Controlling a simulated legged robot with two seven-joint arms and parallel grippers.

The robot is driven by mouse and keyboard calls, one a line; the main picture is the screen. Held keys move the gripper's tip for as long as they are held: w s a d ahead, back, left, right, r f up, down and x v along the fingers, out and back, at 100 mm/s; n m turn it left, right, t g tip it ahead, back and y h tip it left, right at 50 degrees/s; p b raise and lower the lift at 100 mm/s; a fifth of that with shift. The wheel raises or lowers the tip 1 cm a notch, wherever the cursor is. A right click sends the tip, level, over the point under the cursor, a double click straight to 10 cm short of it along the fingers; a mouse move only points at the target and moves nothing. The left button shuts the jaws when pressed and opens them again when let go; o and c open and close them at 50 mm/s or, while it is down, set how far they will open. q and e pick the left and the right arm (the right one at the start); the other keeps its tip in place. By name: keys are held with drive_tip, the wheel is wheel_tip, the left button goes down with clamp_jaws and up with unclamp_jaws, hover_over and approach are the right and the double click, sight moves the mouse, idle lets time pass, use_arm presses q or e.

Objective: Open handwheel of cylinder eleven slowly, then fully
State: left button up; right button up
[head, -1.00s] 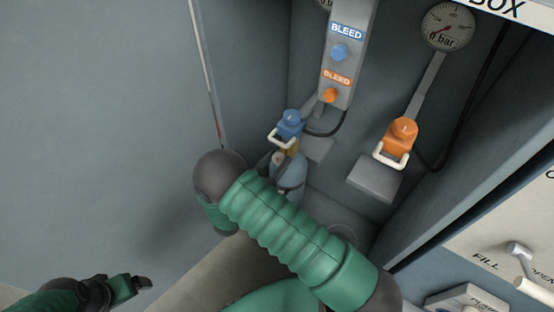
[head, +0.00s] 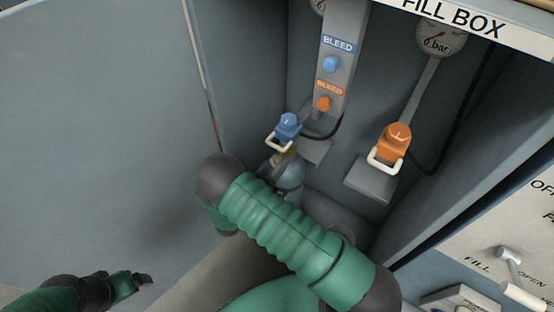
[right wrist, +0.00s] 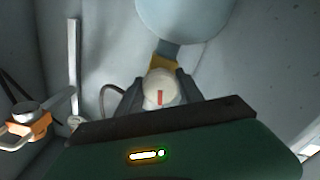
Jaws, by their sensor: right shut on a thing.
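In the head view a grey-blue cylinder (head: 290,174) stands inside the fill box, below a blue connector (head: 287,127) with a pale loop handle. I cannot read a number on the cylinder. In the right wrist view its body (right wrist: 185,16), a brass-coloured valve part (right wrist: 166,68) and a pale round handwheel (right wrist: 160,90) with a red mark show. My right gripper (right wrist: 159,92) is shut on the handwheel, one finger on each side. In the head view my right forearm hides the lower cylinder. My left gripper (head: 140,281) is low at the left, away from the cylinder; its jaws are unclear.
An orange connector (head: 395,140) with a pale loop handle hangs at the right, below a gauge (head: 440,40). Blue (head: 332,64) and orange (head: 323,104) bleed knobs sit on a grey column. A lever panel (head: 500,230) is at the right. A grey wall bounds the left.

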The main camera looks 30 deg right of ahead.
drive_tip(key=n+p, duration=0.2)
drive_tip(key=n, duration=0.2)
drive_tip(key=shift+a+r+n, duration=0.1)
drive_tip(key=shift+a+n, duration=0.05)
drive_tip(key=shift+n, duration=0.15)
drive_tip(key=n+p, duration=0.1)
drive_tip(key=n, duration=0.3)
drive_tip(key=shift+p, duration=0.4)
drive_tip(key=shift+f+n, duration=0.2)
drive_tip(key=shift+n, duration=0.1)
drive_tip(key=o, duration=1.1)
drive_tip(key=shift+a, duration=0.1)
drive_tip(key=shift+o, duration=1.1)
drive_tip(key=shift+w, duration=0.1)
drive_tip(key=shift+o, duration=0.4)
drive_tip(key=shift+r, duration=0.1)
